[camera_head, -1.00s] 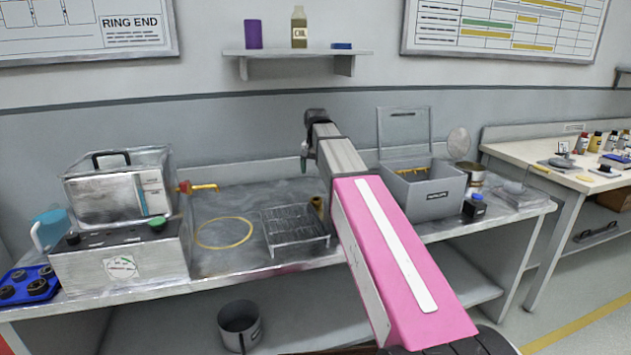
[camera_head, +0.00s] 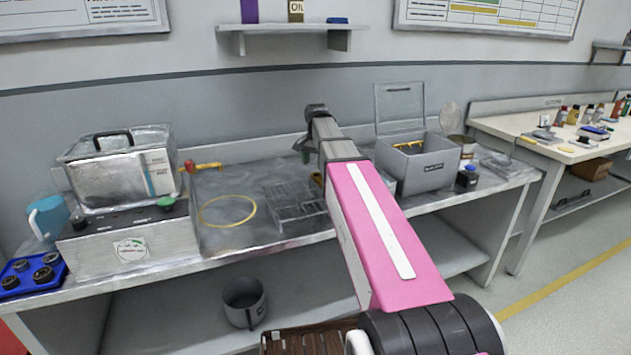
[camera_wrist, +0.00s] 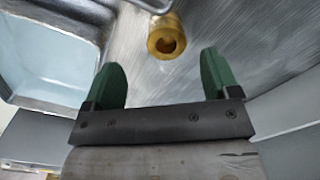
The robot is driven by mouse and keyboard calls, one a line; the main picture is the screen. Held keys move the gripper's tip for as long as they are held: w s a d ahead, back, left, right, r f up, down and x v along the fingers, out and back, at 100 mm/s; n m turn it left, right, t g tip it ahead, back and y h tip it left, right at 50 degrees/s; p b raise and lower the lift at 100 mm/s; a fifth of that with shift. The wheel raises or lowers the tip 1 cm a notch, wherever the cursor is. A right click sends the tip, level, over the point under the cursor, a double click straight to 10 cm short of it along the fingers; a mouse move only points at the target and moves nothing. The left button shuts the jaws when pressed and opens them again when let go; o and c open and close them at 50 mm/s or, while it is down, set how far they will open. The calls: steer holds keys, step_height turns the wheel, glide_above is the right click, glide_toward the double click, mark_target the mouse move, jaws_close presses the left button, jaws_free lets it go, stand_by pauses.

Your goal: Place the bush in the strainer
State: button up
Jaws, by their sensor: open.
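The bush is a short brass-coloured hollow cylinder (camera_wrist: 166,37), lying in the wrist view just beyond and between my fingertips, apart from them. In the head view the bush (camera_head: 317,180) is partly hidden behind my arm, at the right edge of a wire basket. This basket, which looks like the strainer (camera_head: 290,206), stands on the metal bench; I see nothing in it. My gripper (camera_wrist: 163,82) has two green fingers spread wide with nothing between them. In the head view my gripper (camera_head: 304,152) hangs above the back of the bench, mostly hidden by its wrist.
A yellow ring (camera_head: 228,224) lies left of the basket. A metal-lidded unit (camera_head: 125,225) with a red-and-yellow tap stands further left. A grey open-lidded box (camera_head: 425,170) is right of my arm. A shelf (camera_head: 292,27) hangs above. A dark mug (camera_head: 243,302) sits below.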

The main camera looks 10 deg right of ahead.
mark_target(315, 175)
steer(key=shift+w+a+f, duration=0.1)
steer(key=shift+w+f, duration=0.1)
steer(key=shift+f, duration=1.25)
steer(key=shift+w+a+f, duration=0.1)
steer(key=shift+w+f, duration=0.05)
steer(key=shift+f, duration=1.3)
steer(key=shift+c, duration=0.4)
steer(key=c, duration=1.3)
steer(key=shift+r, duration=2.3)
steer(key=s+a+r, duration=0.6)
steer(key=s+a, duration=0.1)
steer(key=a, duration=0.2)
steer(key=s+d+n, duration=0.8)
steer(key=s+d, duration=0.1)
steer(key=s, duration=0.1)
steer(key=shift+s+d+r, duration=0.2)
steer(key=shift+s+r, duration=0.15)
steer(key=shift+r, duration=0.1)
